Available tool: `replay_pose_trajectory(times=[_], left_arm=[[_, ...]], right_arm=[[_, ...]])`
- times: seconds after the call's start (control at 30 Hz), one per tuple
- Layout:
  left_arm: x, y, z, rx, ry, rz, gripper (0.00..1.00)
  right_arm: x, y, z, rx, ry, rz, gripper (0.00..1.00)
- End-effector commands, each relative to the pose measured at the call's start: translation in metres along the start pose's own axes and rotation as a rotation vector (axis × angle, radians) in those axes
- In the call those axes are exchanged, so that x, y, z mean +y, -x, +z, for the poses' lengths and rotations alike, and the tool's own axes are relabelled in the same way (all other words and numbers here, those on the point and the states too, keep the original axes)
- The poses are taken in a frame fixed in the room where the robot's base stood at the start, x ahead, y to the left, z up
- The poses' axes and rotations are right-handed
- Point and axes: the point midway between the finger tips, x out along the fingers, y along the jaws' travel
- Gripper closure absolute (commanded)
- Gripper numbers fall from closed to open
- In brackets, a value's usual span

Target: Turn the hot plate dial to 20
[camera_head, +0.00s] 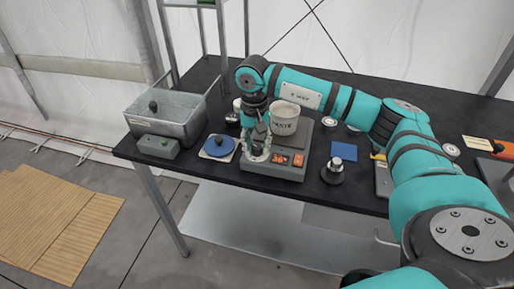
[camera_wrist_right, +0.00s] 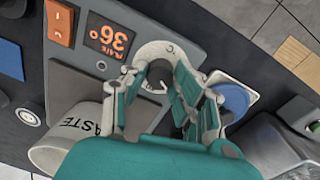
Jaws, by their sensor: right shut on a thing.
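The grey hot plate (camera_head: 270,174) stands near the table's front edge and also shows in the wrist view (camera_wrist_right: 165,22). Its display (camera_wrist_right: 106,35) reads PLATE 36°, and an orange switch (camera_wrist_right: 60,22) sits beside it. My right gripper (camera_head: 257,151) points down at the hot plate's front left corner. In the wrist view my right gripper (camera_wrist_right: 158,80) is shut on the pale round dial (camera_wrist_right: 160,48), with a finger on either side. The fingers partly hide the dial, and I cannot read its setting. My left gripper is out of view.
A white cup marked WASTE (camera_head: 284,119) stands on the hot plate behind my gripper. A grey metal basin (camera_head: 182,127), a small grey box (camera_head: 158,147) and a blue round item (camera_head: 218,146) lie to the left. A dark-knobbed weight (camera_head: 333,171) and blue square (camera_head: 344,151) lie right.

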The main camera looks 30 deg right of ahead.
Motion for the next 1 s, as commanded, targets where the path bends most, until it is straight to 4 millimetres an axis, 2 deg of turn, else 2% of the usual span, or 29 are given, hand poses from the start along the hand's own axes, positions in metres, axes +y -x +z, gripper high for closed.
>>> replay_pose_trajectory(times=[0.57,0.6,0.67,1.0], left_arm=[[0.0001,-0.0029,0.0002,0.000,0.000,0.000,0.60],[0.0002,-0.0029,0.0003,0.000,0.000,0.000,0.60],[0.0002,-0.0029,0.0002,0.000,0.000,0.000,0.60],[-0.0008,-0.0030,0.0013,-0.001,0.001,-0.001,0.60]], right_arm=[[-0.0004,0.0023,-0.0012,0.005,0.034,-0.003,1.00],[-0.0004,0.0023,-0.0012,0.005,0.034,-0.004,0.70],[-0.0004,0.0023,-0.0012,0.005,0.034,-0.004,0.63],[-0.0007,0.0064,-0.0008,0.004,0.034,-0.003,0.63]])
